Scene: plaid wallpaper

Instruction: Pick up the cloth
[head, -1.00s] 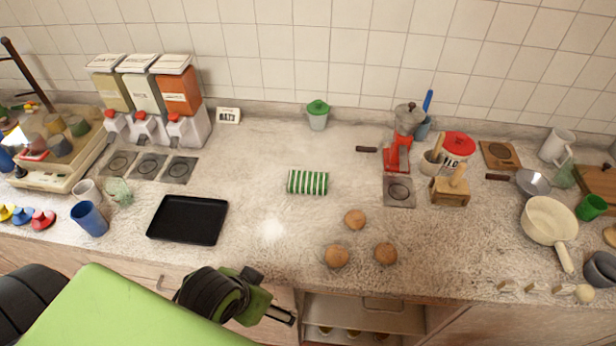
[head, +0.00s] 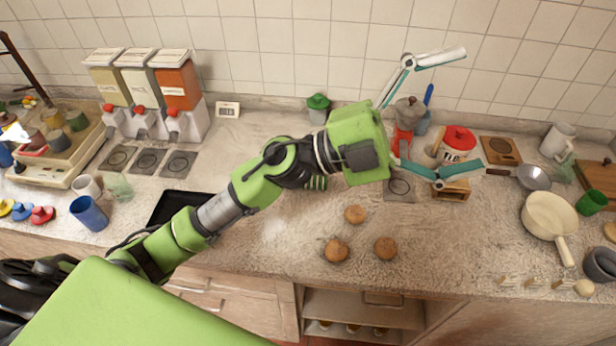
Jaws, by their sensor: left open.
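The cloth (head: 317,183) is a rolled, green-and-white striped bundle on the middle of the counter in the head view. Only a small part of it shows beneath my left wrist, and the rest is hidden by the arm. My left gripper (head: 474,110) is open and empty, with its two fingers spread wide and pointing right. Its fingers show to the right of the cloth, in front of the red coffee maker and the tins. My right gripper is not in view.
Round brown cookies (head: 337,250) lie in front of the cloth on the counter (head: 445,250). A black tray (head: 165,207) is partly behind my left arm. A red coffee maker (head: 401,143), a red-lidded tin (head: 459,140) and a cream pan (head: 548,217) stand to the right.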

